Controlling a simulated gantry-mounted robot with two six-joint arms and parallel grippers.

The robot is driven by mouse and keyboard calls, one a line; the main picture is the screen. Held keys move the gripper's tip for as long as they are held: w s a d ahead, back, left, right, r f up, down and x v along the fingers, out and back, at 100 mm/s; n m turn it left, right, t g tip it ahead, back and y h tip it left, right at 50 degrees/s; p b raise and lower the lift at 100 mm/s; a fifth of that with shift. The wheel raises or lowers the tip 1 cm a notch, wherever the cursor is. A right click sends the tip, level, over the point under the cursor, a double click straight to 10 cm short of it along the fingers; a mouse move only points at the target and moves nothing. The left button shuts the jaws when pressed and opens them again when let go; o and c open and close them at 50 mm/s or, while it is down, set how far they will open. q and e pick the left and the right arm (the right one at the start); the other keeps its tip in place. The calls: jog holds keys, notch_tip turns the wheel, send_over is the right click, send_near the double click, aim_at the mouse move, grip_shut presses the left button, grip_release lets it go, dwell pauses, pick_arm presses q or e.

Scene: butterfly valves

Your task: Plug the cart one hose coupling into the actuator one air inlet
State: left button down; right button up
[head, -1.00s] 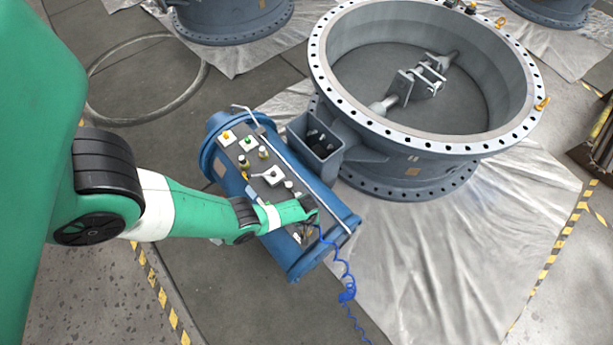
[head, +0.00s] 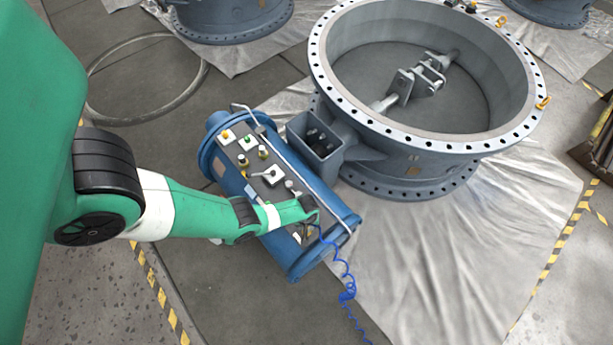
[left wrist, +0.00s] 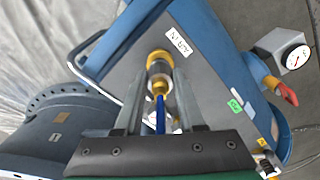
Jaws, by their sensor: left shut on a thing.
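The blue actuator (head: 308,264) lies beside the large grey valve in the head view. In the left wrist view its dark panel carries an "AIR IN" label (left wrist: 178,38), with the brass air inlet (left wrist: 157,58) next to it. My left gripper (head: 312,214) is at the near end of the panel. In the left wrist view the left gripper (left wrist: 158,92) is shut on the hose coupling (left wrist: 158,77), with the blue hose (left wrist: 160,112) trailing back. The coupling is in line with the inlet and appears against it; whether it is seated I cannot tell. My right gripper is not in view.
The grey butterfly valve (head: 420,142) stands on a pale sheet (head: 470,250) to the right. A white gauge (left wrist: 293,58) and a red-handled fitting (left wrist: 284,90) show at the right of the wrist view. The coiled blue hose (head: 346,290) hangs down past the actuator. Floor is clear in front.

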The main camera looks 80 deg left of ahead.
pick_arm(q)
jog(key=shift+f+b, duration=0.65)
jog(key=shift+b, duration=0.05)
dwell(0.9)
grip_release()
dwell(0.4)
notch_tip(320, 180, up, 8)
jog(key=p, duration=0.7)
jog(key=shift+f+p, duration=0.2)
jog(key=shift+p, duration=0.15)
dwell(0.4)
